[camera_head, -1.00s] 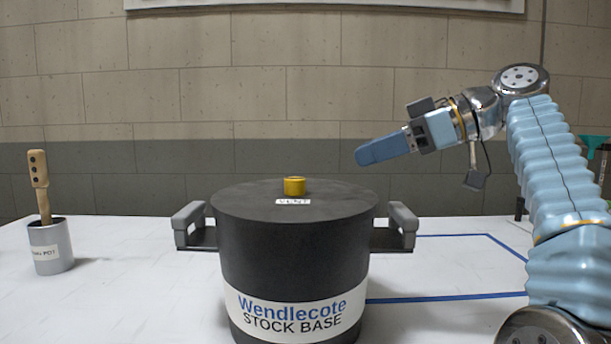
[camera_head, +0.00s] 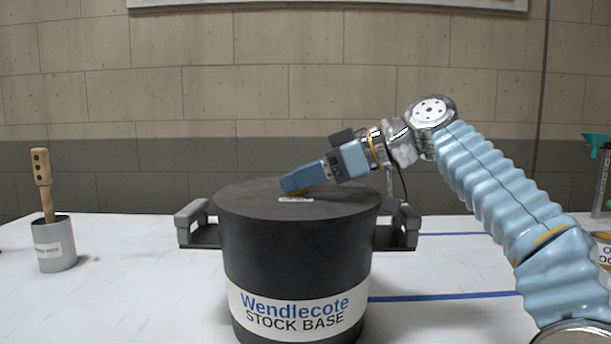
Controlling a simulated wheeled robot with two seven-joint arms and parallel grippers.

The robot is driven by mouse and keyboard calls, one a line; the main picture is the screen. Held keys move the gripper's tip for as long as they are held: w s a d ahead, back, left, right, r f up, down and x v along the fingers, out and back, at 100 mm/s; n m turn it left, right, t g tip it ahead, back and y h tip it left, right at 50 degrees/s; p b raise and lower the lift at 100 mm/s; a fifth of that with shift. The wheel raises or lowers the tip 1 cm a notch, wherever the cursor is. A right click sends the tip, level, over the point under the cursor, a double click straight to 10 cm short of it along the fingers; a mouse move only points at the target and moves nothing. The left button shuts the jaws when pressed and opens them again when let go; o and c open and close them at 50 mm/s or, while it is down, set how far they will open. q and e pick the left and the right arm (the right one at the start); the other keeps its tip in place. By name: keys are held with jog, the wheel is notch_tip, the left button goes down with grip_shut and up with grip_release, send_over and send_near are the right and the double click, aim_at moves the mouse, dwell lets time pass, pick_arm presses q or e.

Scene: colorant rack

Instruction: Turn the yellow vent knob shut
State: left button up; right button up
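A large black pot (camera_head: 293,255) labelled "Wendlecote STOCK BASE" stands upright on the white table. The yellow vent knob (camera_head: 302,193) on its lid is almost wholly hidden behind my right gripper (camera_head: 290,185); only a thin yellow edge shows below the fingers. A small white vent label (camera_head: 295,199) lies on the lid in front of the knob. My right gripper reaches in from the right, tilted down, with its blue fingers at the knob. I cannot tell whether the fingers are closed on it or only touching it. My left gripper is not in view.
A grey cup (camera_head: 54,244) with a wooden handle (camera_head: 42,183) in it stands at the left. The pot's side handles (camera_head: 192,222) stick out. Blue tape lines (camera_head: 445,297) mark the table at the right. A labelled container (camera_head: 604,250) is cut off at the right edge.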

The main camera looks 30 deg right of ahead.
jog(key=c, duration=1)
